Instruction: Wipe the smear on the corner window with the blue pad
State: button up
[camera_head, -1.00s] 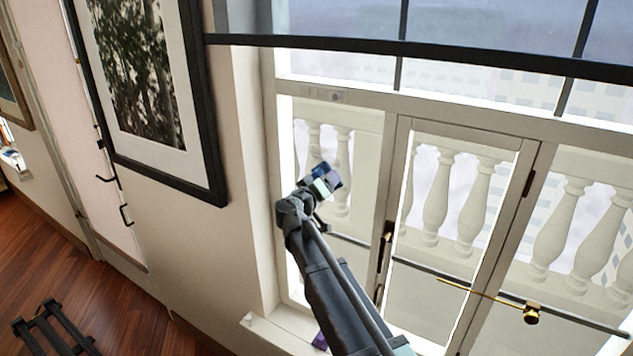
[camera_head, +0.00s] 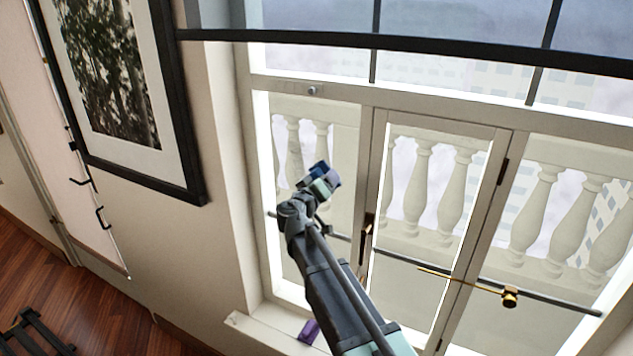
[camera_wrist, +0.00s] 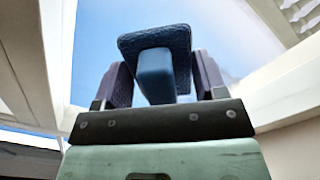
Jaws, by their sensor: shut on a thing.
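My gripper (camera_wrist: 155,85) is shut on the blue pad (camera_wrist: 155,42). In the wrist view the pad's handle sits between the two purple fingers, and its wide textured face points away from me. In the head view the pad (camera_head: 316,170) is a small dark blue shape at the arm's end, in front of the left pane of the window (camera_head: 365,105). I cannot tell whether the pad touches the glass. A faint whitish haze shows on the glass right of the pad in the wrist view; I cannot tell whether it is the smear.
A framed picture (camera_head: 110,75) hangs on the wall at left. A brass rod with a knob (camera_head: 509,297) stands before the right panes. A dark bar (camera_head: 430,42) crosses the upper window. A purple object (camera_head: 309,331) lies on the sill (camera_head: 262,337). A dark rack (camera_head: 35,335) stands on the floor.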

jog(key=shift+s+d, duration=0.45)
jog(key=shift+d, duration=0.3)
notch_tip(320, 180, up, 3)
jog(key=p, duration=0.3)
jog(key=shift+w+r, duration=0.1)
jog(key=shift+r, duration=0.05)
jog(key=shift+a, duration=0.1)
